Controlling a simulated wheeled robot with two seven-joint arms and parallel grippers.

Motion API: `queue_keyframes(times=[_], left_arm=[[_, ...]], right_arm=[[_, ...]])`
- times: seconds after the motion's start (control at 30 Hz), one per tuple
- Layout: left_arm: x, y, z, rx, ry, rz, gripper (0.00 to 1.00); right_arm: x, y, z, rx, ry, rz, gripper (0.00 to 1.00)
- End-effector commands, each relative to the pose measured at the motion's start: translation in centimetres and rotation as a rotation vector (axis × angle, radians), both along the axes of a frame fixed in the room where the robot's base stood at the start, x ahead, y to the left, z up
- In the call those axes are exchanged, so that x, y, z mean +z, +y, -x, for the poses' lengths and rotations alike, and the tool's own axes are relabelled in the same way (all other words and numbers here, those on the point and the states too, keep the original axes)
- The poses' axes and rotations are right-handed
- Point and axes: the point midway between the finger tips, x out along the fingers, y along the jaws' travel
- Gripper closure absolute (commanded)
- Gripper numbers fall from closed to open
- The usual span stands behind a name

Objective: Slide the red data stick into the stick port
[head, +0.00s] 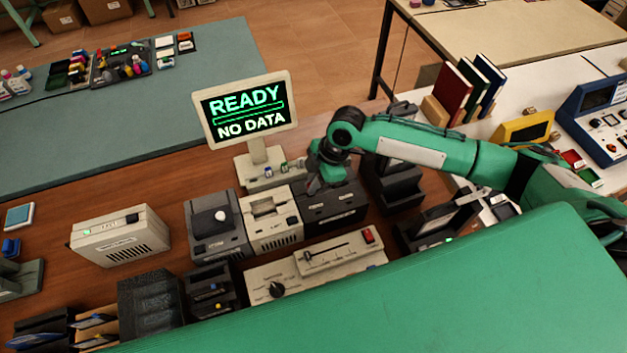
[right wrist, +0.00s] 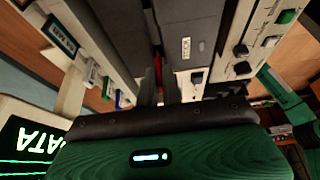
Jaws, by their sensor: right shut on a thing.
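My right gripper (head: 318,178) is lowered beside the monitor base (head: 248,178), over the dark grey box (head: 335,208). In the right wrist view its fingers (right wrist: 167,92) are close together, and a small strip of the red data stick (right wrist: 158,72) shows between them. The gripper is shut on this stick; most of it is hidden. The stick port cannot be made out, and whether the stick touches it cannot be told. The monitor (head: 247,112) reads "READY" and "NO DATA". My left gripper is not in view.
Small blue and green pieces (head: 283,168) stand on the monitor base. A beige unit (head: 270,220) and a grey unit (head: 217,225) stand left of the dark box. A beige panel with a slider (head: 335,255) lies in front. Bare wood (head: 100,200) shows at the left.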

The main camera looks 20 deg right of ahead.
Motion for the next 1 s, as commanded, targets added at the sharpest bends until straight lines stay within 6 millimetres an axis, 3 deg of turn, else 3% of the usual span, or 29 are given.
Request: queue_keyframes(times=[0.4, 0.83, 0.9, 1.0], left_arm=[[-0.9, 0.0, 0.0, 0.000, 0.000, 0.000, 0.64], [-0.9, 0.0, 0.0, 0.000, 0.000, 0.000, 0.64], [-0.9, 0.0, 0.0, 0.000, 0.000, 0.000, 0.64], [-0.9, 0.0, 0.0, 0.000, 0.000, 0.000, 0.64]], right_arm=[[-2.0, 0.0, 0.0, 0.000, 0.001, 0.001, 1.00], [-2.0, 0.0, 0.0, 0.000, 0.000, 0.000, 1.00], [-2.0, 0.0, 0.0, 0.000, 0.001, 0.000, 0.81], [-2.0, 0.0, 0.0, 0.000, 0.000, 0.000, 0.68]])
